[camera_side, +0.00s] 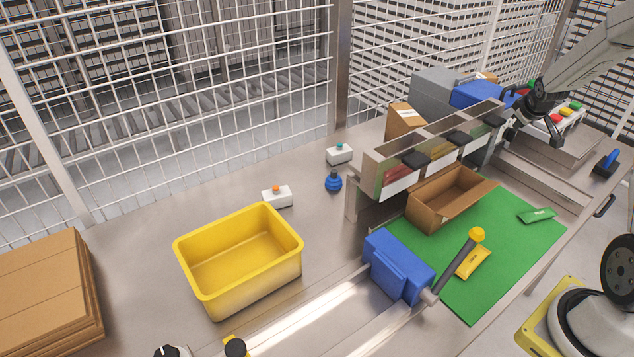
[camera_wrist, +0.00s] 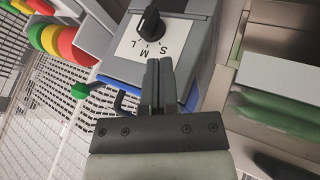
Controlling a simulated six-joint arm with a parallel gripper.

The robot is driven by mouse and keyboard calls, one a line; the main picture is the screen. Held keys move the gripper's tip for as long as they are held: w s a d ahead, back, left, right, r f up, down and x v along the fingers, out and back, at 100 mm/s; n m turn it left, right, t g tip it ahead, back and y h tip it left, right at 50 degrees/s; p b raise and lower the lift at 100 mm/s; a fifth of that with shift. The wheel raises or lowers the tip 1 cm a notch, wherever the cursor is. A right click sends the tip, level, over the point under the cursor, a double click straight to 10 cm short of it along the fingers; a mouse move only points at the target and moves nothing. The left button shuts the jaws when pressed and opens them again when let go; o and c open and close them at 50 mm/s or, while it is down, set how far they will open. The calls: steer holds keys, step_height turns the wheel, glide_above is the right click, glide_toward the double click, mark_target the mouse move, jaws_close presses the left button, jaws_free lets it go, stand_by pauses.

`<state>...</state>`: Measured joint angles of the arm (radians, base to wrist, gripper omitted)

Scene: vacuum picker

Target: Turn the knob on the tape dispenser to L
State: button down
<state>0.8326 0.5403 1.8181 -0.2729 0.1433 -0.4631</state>
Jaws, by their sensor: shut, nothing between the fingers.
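In the wrist view the black knob (camera_wrist: 149,22) stands on a white label marked S, M and L (camera_wrist: 133,45), on top of a grey housing (camera_wrist: 115,68). The exact mark its pointer faces is hard to tell. My gripper (camera_wrist: 159,64) is shut and empty, its tips close below the knob and over the label edge, seemingly apart from the knob. In the side view my gripper (camera_side: 512,136) is at the upper right, beside the grey-and-blue machine (camera_side: 436,88) that looks like the dispenser. The knob cannot be made out there.
Red, yellow and green round parts (camera_wrist: 52,40) and a green-tipped lever (camera_wrist: 80,90) are near the housing. A shelf of bins (camera_side: 378,160) stands beside my gripper. An open carton (camera_side: 428,215) is on the green mat (camera_side: 520,250); a yellow tote (camera_side: 240,295) is further left.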

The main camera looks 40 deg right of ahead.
mark_target(517, 131)
steer(key=shift+x, duration=3)
steer(key=shift+d+r, duration=0.2)
steer(key=shift+d, duration=0.5)
steer(key=shift+s+d+r, duration=0.1)
steer(key=shift+d+r, duration=0.25)
steer(key=shift+d, duration=0.5)
steer(key=shift+r, duration=0.15)
steer(key=shift+d+r, duration=0.25)
steer(key=shift+r, duration=0.3)
steer(key=shift+a, duration=0.15)
